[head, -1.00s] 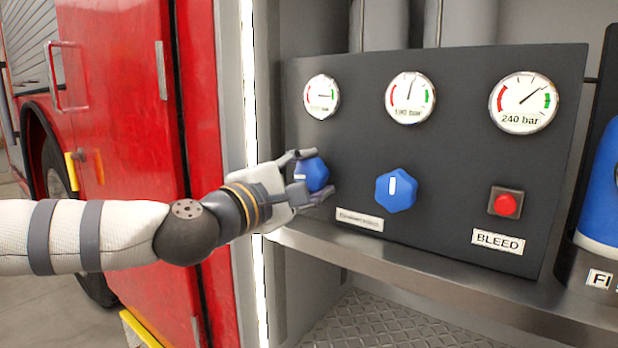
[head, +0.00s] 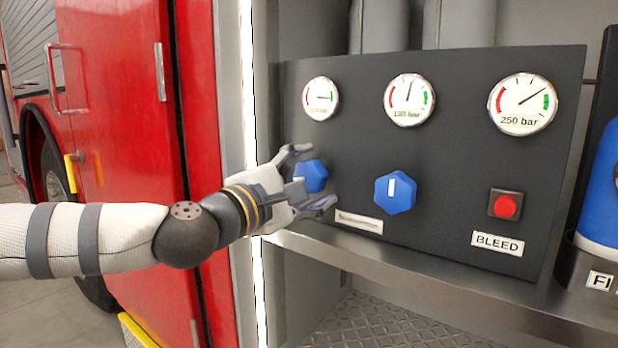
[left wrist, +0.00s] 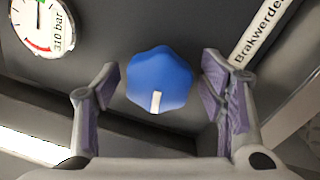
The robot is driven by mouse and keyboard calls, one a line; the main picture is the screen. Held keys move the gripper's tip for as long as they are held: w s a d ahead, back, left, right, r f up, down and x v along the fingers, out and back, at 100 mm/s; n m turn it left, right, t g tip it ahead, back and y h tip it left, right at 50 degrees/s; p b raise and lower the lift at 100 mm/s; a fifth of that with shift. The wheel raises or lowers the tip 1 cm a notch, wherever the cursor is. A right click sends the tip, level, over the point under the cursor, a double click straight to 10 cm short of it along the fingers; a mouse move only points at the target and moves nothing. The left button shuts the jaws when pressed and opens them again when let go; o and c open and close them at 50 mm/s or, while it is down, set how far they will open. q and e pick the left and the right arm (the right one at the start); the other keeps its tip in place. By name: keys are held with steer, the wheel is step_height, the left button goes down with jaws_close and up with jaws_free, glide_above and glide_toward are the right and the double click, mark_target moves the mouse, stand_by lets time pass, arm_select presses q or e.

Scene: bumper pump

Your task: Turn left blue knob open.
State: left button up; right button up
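The left blue knob (head: 311,176) is on the dark panel below the left gauge, partly hidden by my left gripper in the head view. In the left wrist view the knob (left wrist: 159,80) shows whole, with its white mark (left wrist: 155,101) pointing toward the gripper's palm. My left gripper (head: 318,175) is open, its fingers on either side of the knob; the left wrist view (left wrist: 160,88) shows gaps between fingers and knob. A second blue knob (head: 395,191), its white mark upright, sits to the right. My right gripper is not in view.
Three gauges line the panel's top: left (head: 320,99), middle (head: 409,100) and right (head: 522,104). A red button (head: 505,206) sits above the BLEED label (head: 497,243). A metal ledge (head: 430,270) runs below the panel. A red door (head: 130,120) is at left.

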arm_select(q)
steer(key=v, duration=1.2)
